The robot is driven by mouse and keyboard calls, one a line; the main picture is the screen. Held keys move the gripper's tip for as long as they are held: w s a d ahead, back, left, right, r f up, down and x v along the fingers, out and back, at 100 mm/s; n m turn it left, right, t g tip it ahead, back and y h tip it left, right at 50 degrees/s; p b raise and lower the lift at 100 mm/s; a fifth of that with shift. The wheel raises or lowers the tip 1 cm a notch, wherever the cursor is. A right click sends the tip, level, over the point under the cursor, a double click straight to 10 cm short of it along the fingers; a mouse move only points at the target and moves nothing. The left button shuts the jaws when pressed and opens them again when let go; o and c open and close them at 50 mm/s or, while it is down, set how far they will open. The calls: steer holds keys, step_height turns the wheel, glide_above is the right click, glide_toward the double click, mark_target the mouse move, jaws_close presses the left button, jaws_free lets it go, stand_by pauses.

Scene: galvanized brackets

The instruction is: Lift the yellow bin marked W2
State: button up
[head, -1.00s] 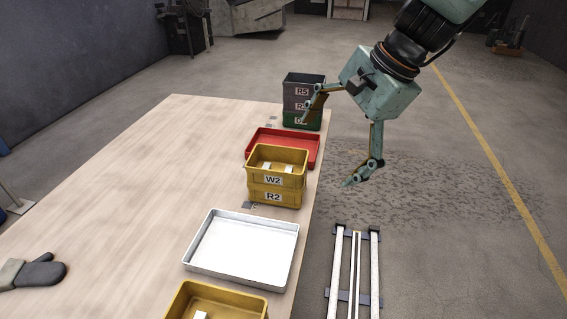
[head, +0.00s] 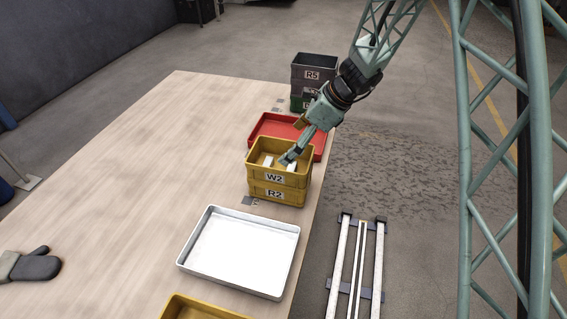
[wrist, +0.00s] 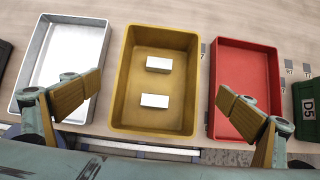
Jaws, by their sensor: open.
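The yellow bin marked W2 (head: 262,176) sits upright on a yellow bin marked R2 (head: 287,198) near the table's right edge. In the wrist view the yellow bin (wrist: 150,85) lies in the middle, with two white blocks (wrist: 158,64) on its floor. My gripper (head: 294,142) is above the bin in the head view, one finger in front of its opening. In the wrist view my gripper (wrist: 158,103) is spread wide and empty, one finger on each side of the bin. Whether a finger touches the bin cannot be told.
A red tray (head: 268,124) lies behind the stack, and a white tray (head: 240,245) lies in front. A grey and green bin stack (head: 314,62) stands at the far corner. Another yellow bin (head: 195,309) shows at the bottom edge. A dark mitt (head: 36,266) lies left. The table's middle is clear.

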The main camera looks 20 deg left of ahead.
mark_target(272, 163)
steer(key=shift+f, duration=0.1)
stand_by(0.3)
steer(key=shift+b+x, duration=0.95)
steer(key=shift+x, duration=3.25)
steer(key=shift+b+x, duration=0.85)
steer(key=shift+x, duration=1.75)
steer(key=shift+s+f, duration=0.1)
steer(key=shift+s, duration=0.05)
steer(key=c, duration=0.8)
